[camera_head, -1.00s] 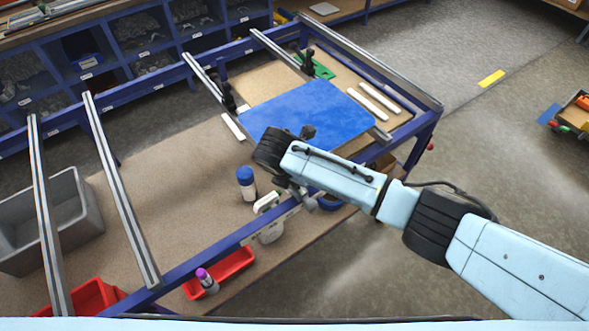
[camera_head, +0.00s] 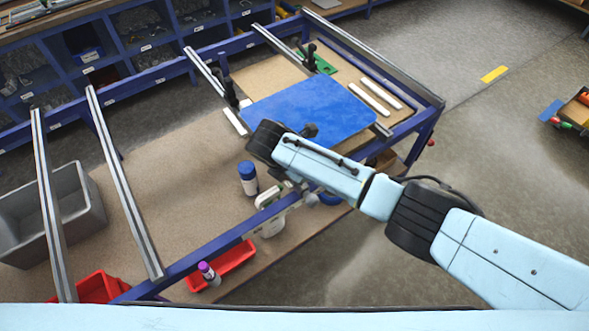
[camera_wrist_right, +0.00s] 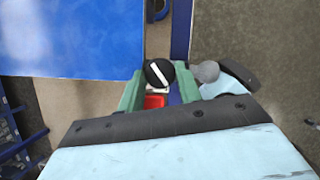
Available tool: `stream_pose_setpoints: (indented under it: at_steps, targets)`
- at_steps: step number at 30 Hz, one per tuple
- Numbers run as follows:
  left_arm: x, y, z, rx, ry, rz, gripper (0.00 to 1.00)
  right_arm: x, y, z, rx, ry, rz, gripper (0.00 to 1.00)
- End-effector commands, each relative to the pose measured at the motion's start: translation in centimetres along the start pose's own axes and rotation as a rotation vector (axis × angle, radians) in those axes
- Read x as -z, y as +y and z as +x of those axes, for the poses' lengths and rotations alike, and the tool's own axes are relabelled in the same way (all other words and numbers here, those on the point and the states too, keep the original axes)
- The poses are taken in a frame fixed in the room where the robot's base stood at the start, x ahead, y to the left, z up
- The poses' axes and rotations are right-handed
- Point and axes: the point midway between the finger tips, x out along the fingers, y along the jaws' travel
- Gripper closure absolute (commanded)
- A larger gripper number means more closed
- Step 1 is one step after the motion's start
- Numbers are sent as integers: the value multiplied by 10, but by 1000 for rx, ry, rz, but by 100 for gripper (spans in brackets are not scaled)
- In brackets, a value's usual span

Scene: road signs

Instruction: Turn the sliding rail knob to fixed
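In the right wrist view, a round black knob (camera_wrist_right: 158,72) with a slanted white stripe sits between the two green fingertips of my right gripper (camera_wrist_right: 160,80). The fingers stand apart on either side of it, and I cannot tell whether they touch it. In the head view, my right gripper (camera_head: 302,190) is at the blue frame's front rail (camera_head: 225,238), mostly hidden by my own wrist. The knob cannot be made out there. My left gripper is in neither view.
A blue board (camera_head: 318,105) lies on the frame just beyond my wrist. A blue-and-white bottle (camera_head: 248,180) stands left of my gripper. A grey bin (camera_head: 82,190) stands at the left.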

Motion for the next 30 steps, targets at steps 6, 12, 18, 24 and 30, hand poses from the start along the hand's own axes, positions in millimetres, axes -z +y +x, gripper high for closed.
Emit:
stream_pose_setpoints:
  at_steps: [6,12,18,24,30]
  targets:
    - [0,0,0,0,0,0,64,-1,0,0,0,-1,0,45]
    - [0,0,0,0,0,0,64,0,0,0,0,0,-1,45]
    - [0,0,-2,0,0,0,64,0,1,-16,-3,1,-1,45]
    - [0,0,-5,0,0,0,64,0,1,-58,-6,1,-2,45]
    - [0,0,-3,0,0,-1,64,-1,1,-101,-6,-1,-1,45]
